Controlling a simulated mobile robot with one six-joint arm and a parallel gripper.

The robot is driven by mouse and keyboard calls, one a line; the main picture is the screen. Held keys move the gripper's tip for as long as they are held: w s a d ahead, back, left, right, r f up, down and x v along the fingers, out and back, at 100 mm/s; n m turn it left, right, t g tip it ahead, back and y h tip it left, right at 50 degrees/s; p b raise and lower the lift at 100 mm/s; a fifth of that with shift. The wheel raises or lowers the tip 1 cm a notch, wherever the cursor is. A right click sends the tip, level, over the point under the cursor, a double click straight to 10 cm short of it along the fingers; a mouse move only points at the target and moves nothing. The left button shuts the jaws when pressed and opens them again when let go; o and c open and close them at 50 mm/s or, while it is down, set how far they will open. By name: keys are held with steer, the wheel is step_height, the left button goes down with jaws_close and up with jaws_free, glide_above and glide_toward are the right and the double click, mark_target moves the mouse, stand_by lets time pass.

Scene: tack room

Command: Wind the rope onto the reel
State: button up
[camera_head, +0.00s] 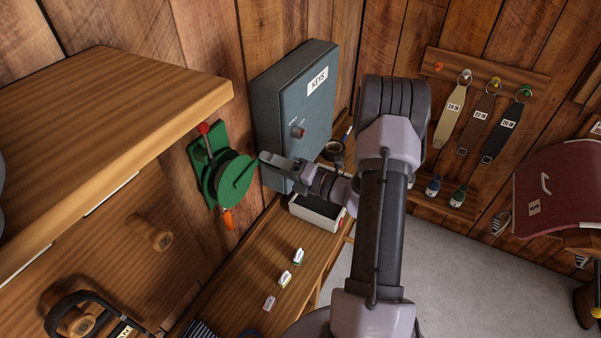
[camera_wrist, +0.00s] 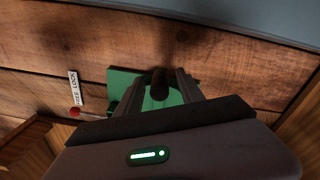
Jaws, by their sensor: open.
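The green reel (camera_head: 232,178) is mounted on the wooden wall, left of the grey key cabinet. A lever with a red knob (camera_head: 203,128) is at its top, and an orange piece (camera_head: 228,218) hangs below it. My gripper (camera_head: 264,160) is close to the reel's right side. In the wrist view, my gripper (camera_wrist: 160,86) is open, with its fingers on either side of a dark round peg (camera_wrist: 160,82) in front of the green reel (camera_wrist: 122,77). I cannot tell if they touch it. The red knob (camera_wrist: 75,113) is near a FREE LOCK label (camera_wrist: 74,87). I cannot make out any rope.
The key cabinet (camera_head: 296,105) stands close behind my gripper. A wooden cabinet top (camera_head: 110,100) juts out at left. The bench (camera_head: 262,258) below carries several small tagged items and an open tray (camera_head: 318,212). Straps hang on a rack (camera_head: 485,70) at right.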

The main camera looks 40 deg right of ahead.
steer(key=v, duration=1.4)
steer(key=s+a+n+g+y+b, duration=0.3)
steer(key=a+n+g+b, duration=0.9)
steer(key=a+n, duration=1.25)
steer(key=s+a+f+n+h+b, duration=0.1)
steer(key=s+a+n+h+b, duration=0.3)
steer(key=n, duration=1.2)
steer(key=s+a+h, duration=0.1)
steer(key=s+h, duration=0.2)
steer(key=shift+s+a+t+h+b, duration=0.3)
steer(key=shift+s+a+b, duration=0.05)
steer(key=shift+s+a, duration=0.05)
